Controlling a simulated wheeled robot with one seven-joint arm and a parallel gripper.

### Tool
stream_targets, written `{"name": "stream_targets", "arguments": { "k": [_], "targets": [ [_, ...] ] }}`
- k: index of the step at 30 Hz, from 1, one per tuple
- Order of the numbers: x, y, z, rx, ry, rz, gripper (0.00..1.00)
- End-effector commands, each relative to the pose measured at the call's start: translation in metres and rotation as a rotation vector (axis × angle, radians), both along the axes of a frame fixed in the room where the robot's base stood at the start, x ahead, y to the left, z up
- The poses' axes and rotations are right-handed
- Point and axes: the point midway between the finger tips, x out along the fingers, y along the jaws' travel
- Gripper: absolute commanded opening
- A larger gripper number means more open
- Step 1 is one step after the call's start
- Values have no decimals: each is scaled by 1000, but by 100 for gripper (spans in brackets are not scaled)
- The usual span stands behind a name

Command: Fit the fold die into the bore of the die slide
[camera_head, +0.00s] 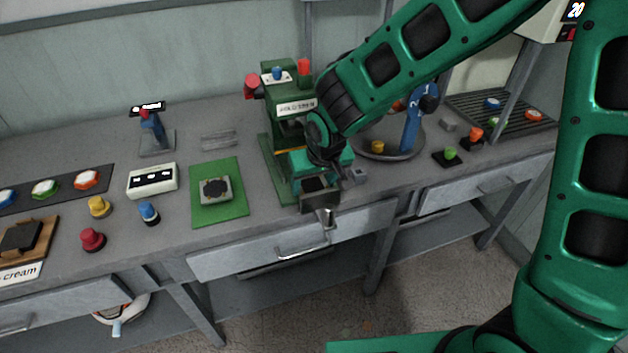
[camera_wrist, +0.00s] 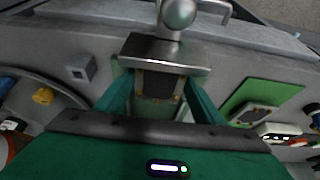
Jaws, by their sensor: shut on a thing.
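My gripper (camera_wrist: 158,92) is shut, its green fingers on either side of a dark block with small brass-coloured spots, which I take to be the fold die (camera_wrist: 158,84). The die slide (camera_wrist: 165,50) is a grey metal piece with a round-knobbed handle, directly beyond the block. In the head view, the die slide (camera_head: 319,203) sticks out at the front of the green press (camera_head: 281,110), by the table edge. My gripper (camera_head: 318,168) is low over it. The bore and the die's seating in it are hidden, so I cannot tell how deep it sits.
A green mat (camera_head: 236,208) with a grey square plate (camera_head: 215,190) lies left of the press. A small grey block (camera_head: 357,175) is close on the right. A round stand with a blue post (camera_head: 411,130) is farther right. The worktop left of the mat holds coloured knobs.

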Motion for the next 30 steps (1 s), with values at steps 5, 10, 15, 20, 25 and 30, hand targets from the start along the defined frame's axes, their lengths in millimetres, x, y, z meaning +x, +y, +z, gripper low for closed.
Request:
{"name": "stream_targets", "arguments": {
  "k": [5, 10, 15, 20, 25, 30],
  "targets": [
    [0, 0, 0, 0, -1, 0, 84],
    [0, 0, 0, 0, 0, 0, 84],
    [-2, 0, 5, 1, -2, 0, 84],
    [-8, -3, 23, 1, -4, 0, 84],
    [-18, -6, 51, 2, -5, -1, 84],
    [-28, -9, 76, 2, -3, 0, 84]
  ]
}}
